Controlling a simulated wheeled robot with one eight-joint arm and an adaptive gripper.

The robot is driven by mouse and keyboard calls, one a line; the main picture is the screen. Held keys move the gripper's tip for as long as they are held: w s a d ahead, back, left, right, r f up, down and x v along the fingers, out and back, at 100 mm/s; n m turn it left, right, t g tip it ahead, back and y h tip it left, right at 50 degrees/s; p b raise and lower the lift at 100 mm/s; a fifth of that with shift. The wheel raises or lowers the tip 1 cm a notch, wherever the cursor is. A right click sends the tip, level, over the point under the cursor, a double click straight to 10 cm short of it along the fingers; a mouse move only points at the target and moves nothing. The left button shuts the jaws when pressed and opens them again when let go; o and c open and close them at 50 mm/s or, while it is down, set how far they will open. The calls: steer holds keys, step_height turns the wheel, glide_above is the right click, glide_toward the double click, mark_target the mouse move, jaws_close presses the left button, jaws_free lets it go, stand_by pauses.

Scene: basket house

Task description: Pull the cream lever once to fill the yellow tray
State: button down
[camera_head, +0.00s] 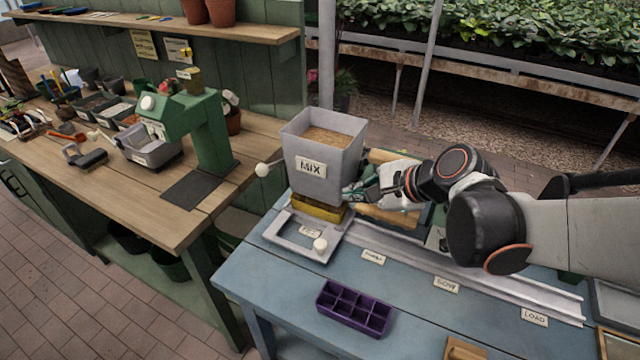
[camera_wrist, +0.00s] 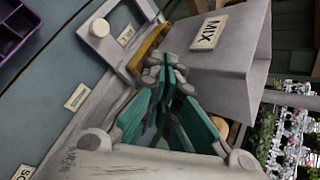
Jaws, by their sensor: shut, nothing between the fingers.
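The yellow tray (camera_head: 322,210) sits in a grey sliding frame (camera_head: 285,240) directly under the grey hopper labelled MIX (camera_head: 318,170). Only its edge shows, so I cannot tell what is inside. A cream-knobbed lever (camera_head: 263,170) sticks out from the hopper's left side. The frame also has a cream knob (camera_head: 320,244) at its front. My gripper (camera_head: 352,190) is just right of the hopper, away from the lever. In the wrist view, my gripper (camera_wrist: 168,65) is shut and empty, its tips close to the hopper and the tray (camera_wrist: 148,48). The lever is out of that view.
A rail with labels, including SOW (camera_head: 446,284) and LOAD (camera_head: 534,317), runs along the blue table. A purple cell tray (camera_head: 355,308) lies in front. A green press (camera_head: 205,130) stands on the wooden bench to the left.

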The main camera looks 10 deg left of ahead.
steer(key=s+d+r+n+h, duration=0.1)
steer(key=s+d+n+h, duration=0.3)
steer(key=d, duration=0.7)
steer(key=s+d+r+n+t+h, duration=0.1)
steer(key=s+d+n+h, duration=0.3)
steer(key=s+d+n, duration=0.5)
steer(key=s+d, duration=0.2)
steer(key=s, duration=0.1)
steer(key=shift+s+d+r, duration=0.15)
steer(key=shift+s+r, duration=0.1)
steer(key=shift+r, duration=0.15)
